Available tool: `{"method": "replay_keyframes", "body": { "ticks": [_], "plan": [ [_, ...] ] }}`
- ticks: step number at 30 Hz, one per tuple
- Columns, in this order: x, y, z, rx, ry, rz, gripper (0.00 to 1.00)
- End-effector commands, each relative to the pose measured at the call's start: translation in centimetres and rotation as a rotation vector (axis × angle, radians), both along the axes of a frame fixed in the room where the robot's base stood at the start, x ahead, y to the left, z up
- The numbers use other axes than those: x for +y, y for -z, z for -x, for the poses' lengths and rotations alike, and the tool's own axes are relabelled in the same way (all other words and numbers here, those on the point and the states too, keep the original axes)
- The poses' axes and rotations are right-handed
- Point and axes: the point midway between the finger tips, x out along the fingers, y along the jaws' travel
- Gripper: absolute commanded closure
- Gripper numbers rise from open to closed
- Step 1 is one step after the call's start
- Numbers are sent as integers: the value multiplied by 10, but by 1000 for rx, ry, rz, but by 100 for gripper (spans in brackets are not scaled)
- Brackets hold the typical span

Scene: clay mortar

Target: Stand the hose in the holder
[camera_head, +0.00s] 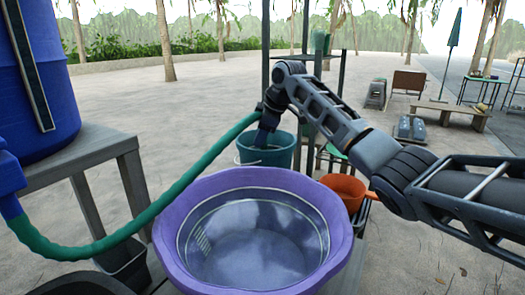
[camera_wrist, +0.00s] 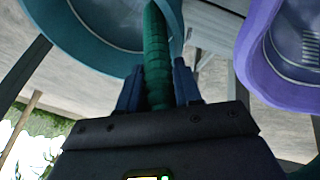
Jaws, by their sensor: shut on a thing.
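The green hose (camera_head: 150,208) runs from a blue fitting at the left, sags, and rises to my gripper (camera_head: 263,132). My gripper points down above the teal bucket (camera_head: 278,154), beside the purple tub (camera_head: 336,217). In the wrist view, the hose (camera_wrist: 157,62) lies between the two blue fingers of my gripper (camera_wrist: 158,78), which are shut on it. The teal bucket (camera_wrist: 75,40) shows ahead at the upper left there and the purple tub (camera_wrist: 252,75) at the right. The hose's free end is not clear. I cannot tell which thing is the holder.
A blue barrel (camera_head: 45,80) stands on a grey wooden stand (camera_head: 85,150) at the left. An orange bowl (camera_head: 345,188) sits right of the teal bucket. Dark upright posts (camera_head: 265,50) rise close behind my wrist. Open sandy ground (camera_head: 200,100) lies beyond.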

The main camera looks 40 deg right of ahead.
Motion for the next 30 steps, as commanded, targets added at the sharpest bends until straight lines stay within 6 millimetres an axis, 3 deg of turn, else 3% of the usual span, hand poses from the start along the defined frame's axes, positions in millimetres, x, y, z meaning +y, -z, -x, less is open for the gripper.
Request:
{"method": "replay_keyframes", "body": {
  "ticks": [21, 30],
  "plan": [
    [3, -116, 2, -4, -2, 0, 95],
    [10, -148, 9, -2, 0, 1, 95]
  ]
}}
